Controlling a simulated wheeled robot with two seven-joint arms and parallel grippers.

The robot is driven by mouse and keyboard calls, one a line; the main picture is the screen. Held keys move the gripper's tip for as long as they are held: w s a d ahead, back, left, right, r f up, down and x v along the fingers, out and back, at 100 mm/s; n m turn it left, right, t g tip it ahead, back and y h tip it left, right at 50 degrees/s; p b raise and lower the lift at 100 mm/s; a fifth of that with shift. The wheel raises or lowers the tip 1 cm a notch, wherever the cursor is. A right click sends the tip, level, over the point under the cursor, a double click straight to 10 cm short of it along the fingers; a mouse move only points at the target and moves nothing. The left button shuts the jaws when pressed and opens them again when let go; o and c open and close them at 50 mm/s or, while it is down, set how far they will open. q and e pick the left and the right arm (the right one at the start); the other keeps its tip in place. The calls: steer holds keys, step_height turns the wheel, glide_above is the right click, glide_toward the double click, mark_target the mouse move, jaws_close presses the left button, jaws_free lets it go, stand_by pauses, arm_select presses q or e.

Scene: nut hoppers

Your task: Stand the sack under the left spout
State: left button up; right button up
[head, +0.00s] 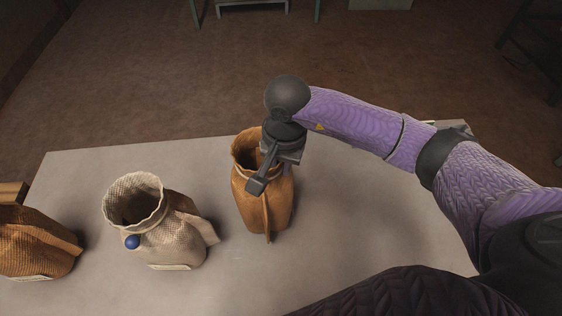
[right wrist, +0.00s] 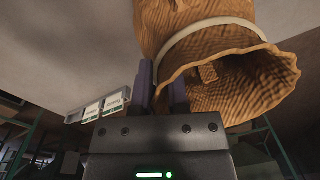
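An orange-brown sack (head: 262,200) stands on the table at the middle of the head view, its mouth open upward. My right gripper (head: 262,172) reaches down to its rim from the right. In the right wrist view, the fingers (right wrist: 163,90) are close together, one outside the sack (right wrist: 215,75) and one at its open mouth, with the rim between them. A pale band runs round the sack's neck. No spout is recognisable in either view. My left gripper is out of view.
A cream sack (head: 155,225) with a blue ball on its front stands left of the orange-brown one. A darker brown sack (head: 35,245) stands at the far left, partly cut off. The grey table (head: 360,225) is bare on the right beneath my arm.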

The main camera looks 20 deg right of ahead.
steer(key=shift+o, duration=1.3)
